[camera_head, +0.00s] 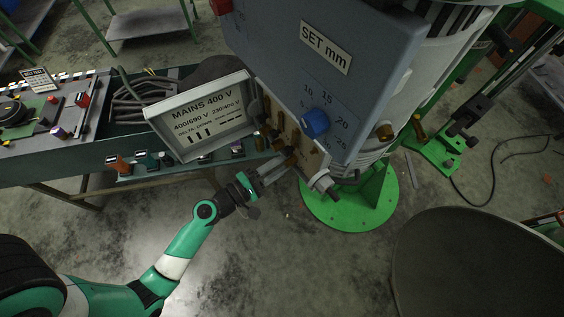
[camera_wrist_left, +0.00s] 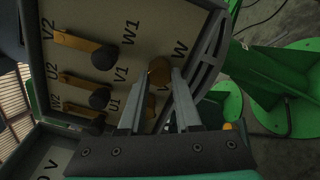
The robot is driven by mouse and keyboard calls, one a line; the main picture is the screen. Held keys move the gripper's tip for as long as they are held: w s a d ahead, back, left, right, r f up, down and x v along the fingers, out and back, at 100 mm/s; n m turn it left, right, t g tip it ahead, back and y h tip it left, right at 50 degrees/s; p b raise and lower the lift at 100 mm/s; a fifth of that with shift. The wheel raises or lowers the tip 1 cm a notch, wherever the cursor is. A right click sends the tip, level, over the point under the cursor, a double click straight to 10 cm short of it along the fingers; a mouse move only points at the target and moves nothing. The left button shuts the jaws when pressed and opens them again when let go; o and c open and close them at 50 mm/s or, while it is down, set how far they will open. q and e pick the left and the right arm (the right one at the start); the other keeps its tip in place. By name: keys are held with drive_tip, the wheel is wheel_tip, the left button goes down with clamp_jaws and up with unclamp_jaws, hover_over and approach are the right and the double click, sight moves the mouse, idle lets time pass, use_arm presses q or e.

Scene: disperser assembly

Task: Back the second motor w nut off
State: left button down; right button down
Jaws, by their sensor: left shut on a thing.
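The motor w nut (camera_wrist_left: 159,70) is a brass-brown piece beside the letter W on the pale terminal board (camera_wrist_left: 150,28) in the left wrist view. My left gripper (camera_wrist_left: 160,75) is shut on it, with one finger on each side. In the head view the left gripper (camera_head: 287,165) reaches the lower part of the open terminal box, and the nut is hard to make out there. Brass straps (camera_wrist_left: 78,42) with black knobs (camera_wrist_left: 100,60) lie to the left, by the V, U and W2 labels. The fingers partly cover another brass post below the nut.
The open lid (camera_head: 200,118) marked MAINS 400 V hangs left of the box. The blue-grey SET mm panel (camera_head: 345,75) with a blue knob (camera_head: 314,123) overhangs it. A grey gland (camera_head: 322,182) sits close right of my gripper. A bench (camera_head: 70,160) stands at left.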

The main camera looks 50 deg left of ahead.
use_arm(q)
drive_tip(key=c, duration=0.6)
unclamp_jaws()
